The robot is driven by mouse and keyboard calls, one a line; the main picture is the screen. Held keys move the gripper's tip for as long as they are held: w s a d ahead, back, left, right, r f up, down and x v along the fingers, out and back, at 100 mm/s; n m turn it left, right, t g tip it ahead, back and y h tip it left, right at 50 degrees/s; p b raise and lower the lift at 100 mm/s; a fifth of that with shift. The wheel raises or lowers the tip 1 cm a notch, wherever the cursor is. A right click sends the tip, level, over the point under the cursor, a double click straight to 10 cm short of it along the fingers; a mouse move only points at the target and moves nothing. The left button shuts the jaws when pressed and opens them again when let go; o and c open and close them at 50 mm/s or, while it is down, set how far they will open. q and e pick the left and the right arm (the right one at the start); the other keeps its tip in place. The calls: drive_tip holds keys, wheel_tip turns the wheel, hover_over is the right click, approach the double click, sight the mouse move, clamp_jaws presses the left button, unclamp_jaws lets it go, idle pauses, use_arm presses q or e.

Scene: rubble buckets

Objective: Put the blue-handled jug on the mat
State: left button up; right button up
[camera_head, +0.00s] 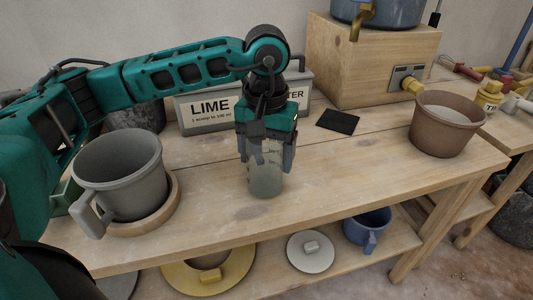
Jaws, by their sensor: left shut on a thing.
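My left gripper (268,150) points down over the middle of the bench and is shut on a pale grey, glassy cylindrical vessel (265,182). The vessel is upright, with its base at or very near the bench top; its upper part is hidden by the fingers, and no handle shows. A small flat black mat (338,121) lies bare on the bench, behind and right of the gripper. A blue vessel with a blue handle (368,230) stands on the lower shelf; I cannot tell whether it is the jug. My right gripper is not in view.
A large grey mug (117,170) stands on a round wooden base (172,205) at left. A brown bucket (447,125) stands at right. A LIME-labelled trough (190,118) and a wooden box (370,60) are behind. Bench room between gripper and bucket is clear.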

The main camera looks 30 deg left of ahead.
use_arm(q)
drive_tip(key=shift+f, duration=0.15)
drive_tip(key=o, duration=1.1)
drive_tip(key=shift+c, duration=0.2)
